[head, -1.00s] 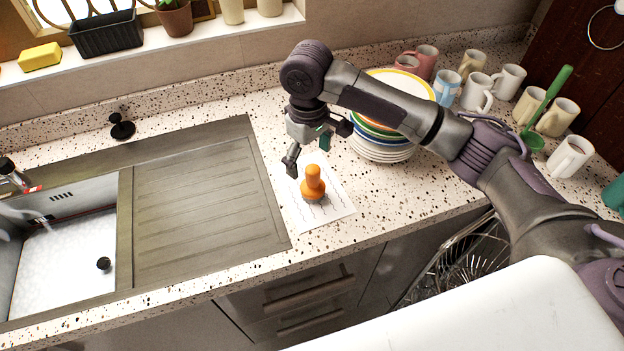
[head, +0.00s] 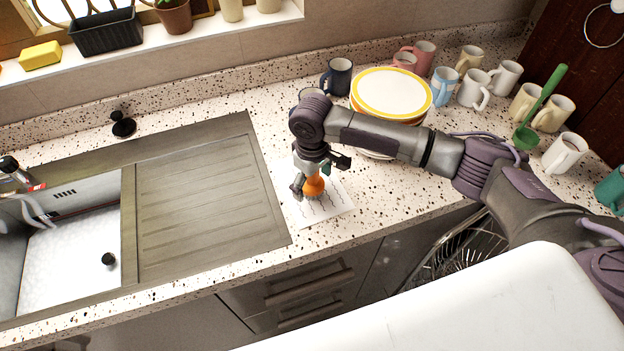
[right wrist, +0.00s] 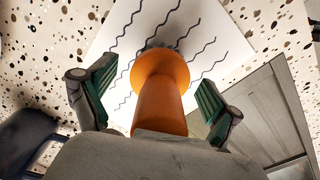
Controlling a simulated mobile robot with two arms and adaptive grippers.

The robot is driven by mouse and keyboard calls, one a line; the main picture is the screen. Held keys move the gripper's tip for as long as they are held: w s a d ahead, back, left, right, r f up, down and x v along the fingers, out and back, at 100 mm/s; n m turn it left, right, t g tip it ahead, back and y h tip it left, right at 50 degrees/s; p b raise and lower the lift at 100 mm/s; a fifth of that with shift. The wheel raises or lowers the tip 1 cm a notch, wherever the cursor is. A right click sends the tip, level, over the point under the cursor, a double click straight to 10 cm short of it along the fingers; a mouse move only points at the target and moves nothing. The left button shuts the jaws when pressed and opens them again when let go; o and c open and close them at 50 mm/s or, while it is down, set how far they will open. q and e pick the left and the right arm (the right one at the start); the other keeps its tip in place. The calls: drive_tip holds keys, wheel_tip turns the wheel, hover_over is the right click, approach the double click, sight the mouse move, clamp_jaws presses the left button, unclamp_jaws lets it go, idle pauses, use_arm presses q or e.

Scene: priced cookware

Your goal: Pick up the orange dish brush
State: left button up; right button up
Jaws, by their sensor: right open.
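The orange dish brush (head: 314,186) stands upright on a white sheet with wavy lines (head: 335,205), on the speckled counter right of the drainboard. My right gripper (head: 318,185) is over the brush from above, with one finger on each side of it. In the right wrist view the brush (right wrist: 160,90) stands between the open green-padded fingers (right wrist: 153,98), with a gap on both sides. Its bristles show only as a dark patch under the orange head. The top of the handle is hidden by the gripper body. My left gripper is not in view.
A stack of plates (head: 392,92) stands behind my right forearm. Several mugs and a green ladle (head: 545,105) stand at the back right. The sink (head: 70,265) and drainboard (head: 205,205) lie to the left. The counter in front of the sheet is clear.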

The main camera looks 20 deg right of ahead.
drive_tip(key=c, duration=1.2)
drive_tip(key=shift+r, duration=0.1)
